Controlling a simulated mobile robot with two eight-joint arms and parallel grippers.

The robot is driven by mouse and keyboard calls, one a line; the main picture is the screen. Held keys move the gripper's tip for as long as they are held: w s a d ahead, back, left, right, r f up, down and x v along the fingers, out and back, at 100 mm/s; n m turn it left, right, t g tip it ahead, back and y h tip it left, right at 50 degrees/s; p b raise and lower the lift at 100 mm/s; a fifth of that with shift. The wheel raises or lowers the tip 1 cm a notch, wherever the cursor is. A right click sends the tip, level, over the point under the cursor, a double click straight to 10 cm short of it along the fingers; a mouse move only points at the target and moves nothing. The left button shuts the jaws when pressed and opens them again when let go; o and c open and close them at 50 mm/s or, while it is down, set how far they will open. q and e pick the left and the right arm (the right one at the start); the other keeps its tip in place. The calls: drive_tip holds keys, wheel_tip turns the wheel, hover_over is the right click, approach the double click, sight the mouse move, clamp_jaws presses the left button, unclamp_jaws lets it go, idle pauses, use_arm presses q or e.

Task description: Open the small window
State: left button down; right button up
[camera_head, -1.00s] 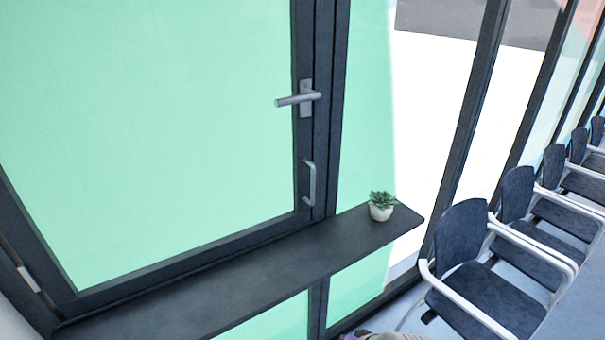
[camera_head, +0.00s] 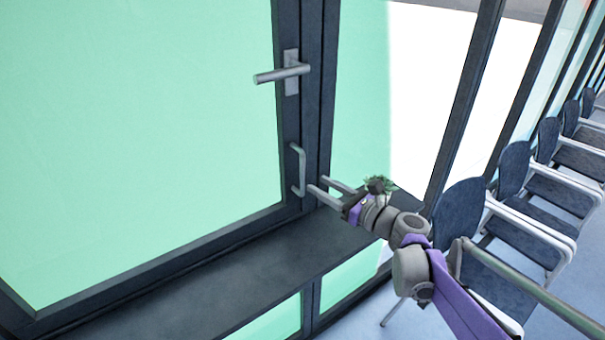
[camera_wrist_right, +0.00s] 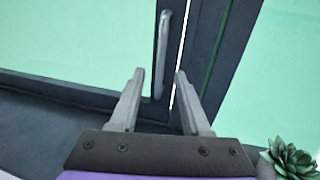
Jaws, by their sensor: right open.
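The small window (camera_head: 140,130) has a dark frame and a green pane, and it looks shut. A grey lever handle (camera_head: 282,73) sits on its right-hand frame, pointing left. Below it is a grey vertical pull bar (camera_head: 299,170), which also shows in the right wrist view (camera_wrist_right: 161,50). My right gripper (camera_head: 318,187) is open just right of the bar's lower end. In the right wrist view the open fingers (camera_wrist_right: 158,90) point toward the frame, with the bar ahead between their tips and nothing gripped. My left gripper is not in view.
A dark sill (camera_head: 230,275) runs below the window. A small potted succulent (camera_head: 378,185) stands on it, partly hidden behind my right arm; its leaves show at lower right in the wrist view (camera_wrist_right: 290,160). Dark chairs (camera_head: 460,215) with white frames line the right side.

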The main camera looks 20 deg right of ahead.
sight(304, 176)
drive_tip(key=x, duration=0.7)
drive_tip(key=shift+w+p, duration=0.15)
drive_tip(key=shift+p, duration=0.2)
clamp_jaws()
idle(1.0)
